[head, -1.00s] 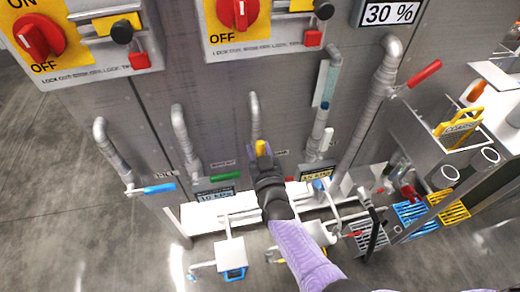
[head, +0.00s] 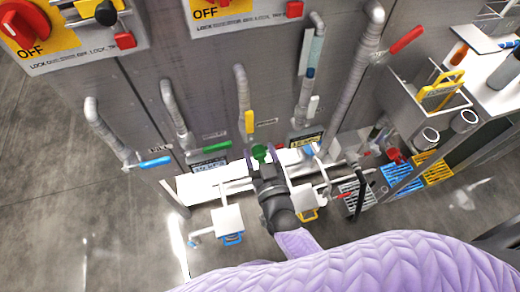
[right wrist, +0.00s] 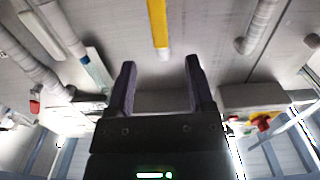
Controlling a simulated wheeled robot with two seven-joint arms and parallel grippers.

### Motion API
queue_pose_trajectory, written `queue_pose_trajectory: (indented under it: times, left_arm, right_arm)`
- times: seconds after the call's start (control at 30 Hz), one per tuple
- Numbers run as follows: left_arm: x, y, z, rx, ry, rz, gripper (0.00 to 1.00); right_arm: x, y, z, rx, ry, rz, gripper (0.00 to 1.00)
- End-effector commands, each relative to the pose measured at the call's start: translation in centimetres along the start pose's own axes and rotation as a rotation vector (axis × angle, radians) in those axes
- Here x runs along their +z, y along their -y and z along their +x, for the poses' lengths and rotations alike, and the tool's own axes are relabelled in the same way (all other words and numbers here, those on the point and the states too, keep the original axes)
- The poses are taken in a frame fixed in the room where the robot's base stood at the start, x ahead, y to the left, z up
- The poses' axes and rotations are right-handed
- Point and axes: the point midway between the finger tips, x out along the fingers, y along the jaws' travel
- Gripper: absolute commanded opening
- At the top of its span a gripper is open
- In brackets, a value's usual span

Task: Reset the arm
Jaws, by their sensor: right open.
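My right gripper (head: 262,158) is in the lower middle of the head view, in front of the grey panel's pipes. Its two dark fingers stand apart with nothing between them, as the right wrist view (right wrist: 160,85) also shows. A yellow handle (head: 249,122) hangs upright on the middle pipe just beyond the fingertips, apart from them. It also shows in the right wrist view (right wrist: 157,25). A green piece (head: 259,152) appears between the fingers in the head view; I cannot tell what it belongs to. My left gripper is not in view.
Blue (head: 156,162), green (head: 217,146) and red (head: 407,39) valve handles stick out from nearby pipes. A white shelf (head: 195,186) runs low along the panel. The floor at the left is clear.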

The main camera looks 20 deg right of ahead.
Motion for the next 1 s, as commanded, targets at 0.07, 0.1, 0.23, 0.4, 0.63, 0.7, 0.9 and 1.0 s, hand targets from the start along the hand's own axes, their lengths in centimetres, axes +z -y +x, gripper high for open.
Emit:
queue_pose_trajectory:
  times: [0.07, 0.1, 0.23, 0.4, 0.63, 0.7, 0.9, 1.0]
  left_arm:
    - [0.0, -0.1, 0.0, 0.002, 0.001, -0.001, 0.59]
    - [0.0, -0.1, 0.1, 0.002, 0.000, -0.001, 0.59]
    - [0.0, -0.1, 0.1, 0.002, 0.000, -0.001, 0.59]
    - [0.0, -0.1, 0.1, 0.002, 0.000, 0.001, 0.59]
    - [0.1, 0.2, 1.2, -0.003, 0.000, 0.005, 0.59]
    - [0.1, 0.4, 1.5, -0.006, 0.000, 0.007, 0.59]
    - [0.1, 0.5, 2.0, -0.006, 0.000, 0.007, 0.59]
    - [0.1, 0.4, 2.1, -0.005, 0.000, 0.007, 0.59]
  right_arm:
    - [0.0, 0.0, 0.0, 0.000, 0.000, 0.000, 0.68]
    - [0.0, 0.0, 0.0, 0.000, 0.000, 0.000, 0.68]
    - [0.1, 0.0, 0.0, 0.000, 0.000, 0.000, 0.68]
    - [0.9, 0.1, -0.3, -0.010, 0.029, -0.004, 0.68]
    - [16.8, -0.7, -10.8, -0.161, 0.650, -0.056, 0.68]
    - [21.3, -2.0, -16.6, -0.183, 0.891, -0.077, 0.68]
    - [26.9, -6.3, -30.1, -0.169, 1.385, -0.136, 0.68]
    - [27.4, -7.5, -33.2, -0.155, 1.493, -0.154, 0.68]
